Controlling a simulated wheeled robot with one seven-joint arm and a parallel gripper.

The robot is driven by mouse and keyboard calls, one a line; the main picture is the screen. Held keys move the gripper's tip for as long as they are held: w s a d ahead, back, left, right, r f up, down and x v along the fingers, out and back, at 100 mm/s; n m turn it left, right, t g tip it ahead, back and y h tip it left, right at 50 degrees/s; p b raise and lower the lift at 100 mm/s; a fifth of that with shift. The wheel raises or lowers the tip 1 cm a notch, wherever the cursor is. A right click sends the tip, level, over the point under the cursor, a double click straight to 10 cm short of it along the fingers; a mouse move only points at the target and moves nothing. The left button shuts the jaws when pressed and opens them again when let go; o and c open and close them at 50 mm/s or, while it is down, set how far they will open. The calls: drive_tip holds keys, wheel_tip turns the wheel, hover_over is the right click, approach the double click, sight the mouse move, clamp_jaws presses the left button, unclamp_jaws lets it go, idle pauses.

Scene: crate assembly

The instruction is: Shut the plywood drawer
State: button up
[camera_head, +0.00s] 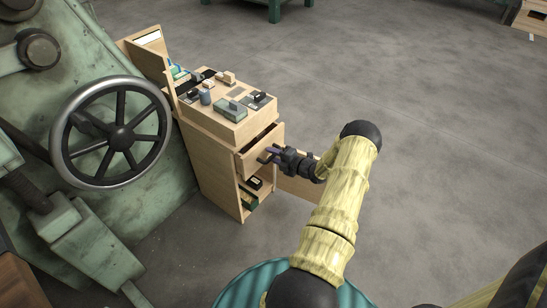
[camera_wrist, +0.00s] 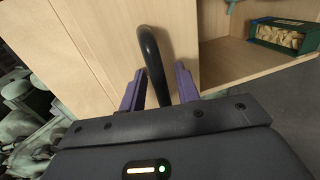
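The plywood drawer (camera_head: 261,151) is in the upper part of the small plywood cabinet (camera_head: 208,168). In the head view it stands partly pulled out, with a dark gap above its front. In the wrist view the pale wooden drawer front (camera_wrist: 183,38) carries a curved black handle (camera_wrist: 151,55). My gripper (camera_head: 268,154) is at the drawer front. Its two purple fingers (camera_wrist: 160,82) are apart, on either side of the handle, with a visible gap. I cannot tell whether either finger touches the handle.
A cabinet door (camera_head: 300,190) stands open below my gripper. The lower compartment holds a green box (camera_wrist: 283,37). Several small items lie on the cabinet top, including a grey-green block (camera_head: 230,109). A green machine with a handwheel (camera_head: 112,132) stands left. The floor to the right is clear.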

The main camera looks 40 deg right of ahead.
sight(264, 150)
clamp_jaws()
drive_tip(key=w, duration=0.2)
drive_tip(key=w+a, duration=0.1)
drive_tip(key=w, duration=0.1)
drive_tip(key=shift+a+r, duration=0.1)
drive_tip(key=shift+c, duration=0.2)
unclamp_jaws()
drive_tip(key=shift+w, duration=0.1)
drive_tip(key=shift+o, duration=0.2)
drive_tip(key=shift+r, duration=0.1)
